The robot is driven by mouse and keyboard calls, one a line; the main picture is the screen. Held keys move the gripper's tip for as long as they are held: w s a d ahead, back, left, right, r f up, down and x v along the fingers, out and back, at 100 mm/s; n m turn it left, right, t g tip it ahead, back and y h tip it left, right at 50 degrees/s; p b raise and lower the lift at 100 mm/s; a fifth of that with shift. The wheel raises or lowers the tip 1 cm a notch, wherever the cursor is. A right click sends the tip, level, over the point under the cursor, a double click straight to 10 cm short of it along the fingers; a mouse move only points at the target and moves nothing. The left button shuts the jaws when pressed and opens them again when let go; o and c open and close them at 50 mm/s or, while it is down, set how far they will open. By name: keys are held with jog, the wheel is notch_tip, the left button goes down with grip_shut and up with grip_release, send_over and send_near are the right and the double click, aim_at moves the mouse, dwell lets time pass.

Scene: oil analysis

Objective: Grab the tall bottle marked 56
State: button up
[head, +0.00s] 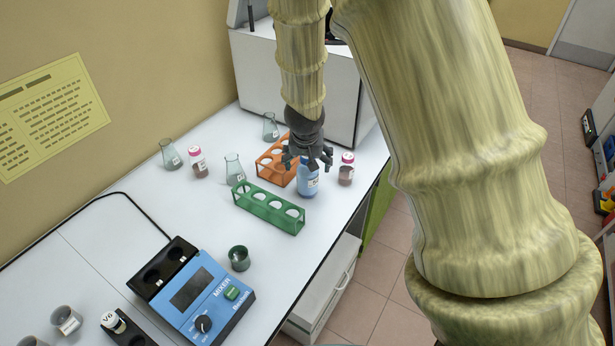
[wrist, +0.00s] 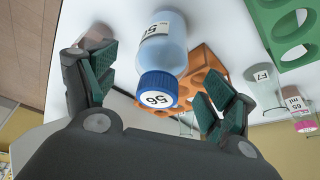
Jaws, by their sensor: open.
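The tall bottle marked 56 (wrist: 166,42) is pale blue with a dark blue cap (wrist: 157,92) that bears the number 56 in the wrist view. In the head view the bottle (head: 308,178) stands on the white bench beside the orange rack. My gripper (head: 308,160) is over the bottle, pointing down, and hides its cap there. In the wrist view my gripper (wrist: 160,98) is open, with one finger on each side of the cap. Gaps show between the fingers and the bottle, and nothing is held.
The orange rack (head: 266,162) is close to the bottle, and the green rack (head: 270,207) is just in front. A pink-capped bottle (head: 346,169) stands to the right near the bench edge. Flasks (head: 234,168) stand left. A blue mixer (head: 203,300) is nearer me.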

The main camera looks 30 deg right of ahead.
jog(key=shift+d+f, duration=0.1)
jog(key=shift+f, duration=0.3)
jog(key=shift+b+x, duration=0.45)
jog(key=shift+x, duration=1.9)
jog(key=shift+s, duration=0.1)
jog(key=c, duration=1.4)
jog(key=shift+o, duration=0.2)
jog(key=shift+r+p, duration=1.7)
jog(key=shift+r, duration=3.3)
